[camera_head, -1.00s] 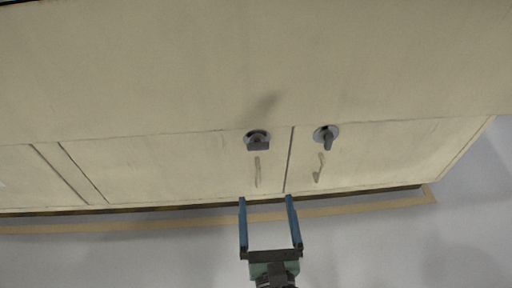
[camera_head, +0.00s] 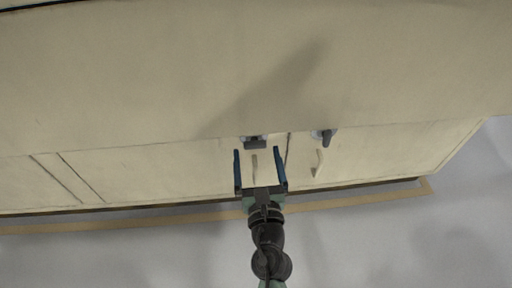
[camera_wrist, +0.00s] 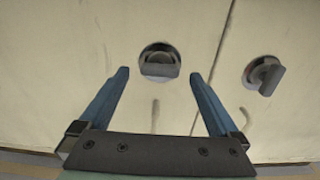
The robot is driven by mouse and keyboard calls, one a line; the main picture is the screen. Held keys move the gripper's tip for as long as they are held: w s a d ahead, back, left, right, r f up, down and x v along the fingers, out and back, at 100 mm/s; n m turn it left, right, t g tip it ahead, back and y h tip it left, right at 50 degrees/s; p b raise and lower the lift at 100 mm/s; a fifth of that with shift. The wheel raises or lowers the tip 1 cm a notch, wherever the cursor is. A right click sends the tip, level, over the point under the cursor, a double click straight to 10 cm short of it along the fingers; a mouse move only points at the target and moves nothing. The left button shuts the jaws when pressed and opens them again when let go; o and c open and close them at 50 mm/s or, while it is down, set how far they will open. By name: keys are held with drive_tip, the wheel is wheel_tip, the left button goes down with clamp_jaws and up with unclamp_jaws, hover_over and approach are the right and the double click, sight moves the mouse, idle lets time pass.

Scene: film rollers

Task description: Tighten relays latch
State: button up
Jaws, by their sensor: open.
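Two round latches with dark grey knobs sit on the cream cabinet front. The left latch (camera_head: 255,143) has its knob lying level; it also shows in the wrist view (camera_wrist: 160,63). The right latch (camera_head: 325,136) has its knob tilted; it also shows in the wrist view (camera_wrist: 264,75). My gripper (camera_head: 256,152) is open, with its blue fingers apart and nothing between them. In the wrist view the fingertips (camera_wrist: 158,74) stand to either side of the left latch, nearer the camera than it. I cannot tell which latch is the relays latch.
The cabinet (camera_head: 150,80) has a wide upper face above a row of lower doors. A seam (camera_wrist: 222,40) runs between the two latches. Thin handles or marks (camera_head: 318,163) lie below them. A tan floor strip (camera_head: 130,221) borders the open grey floor (camera_head: 400,250).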

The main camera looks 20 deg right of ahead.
sight(255, 142)
drive_tip(key=shift+x, duration=1.15)
drive_tip(key=shift+c, duration=0.3)
drive_tip(key=c, duration=1.3)
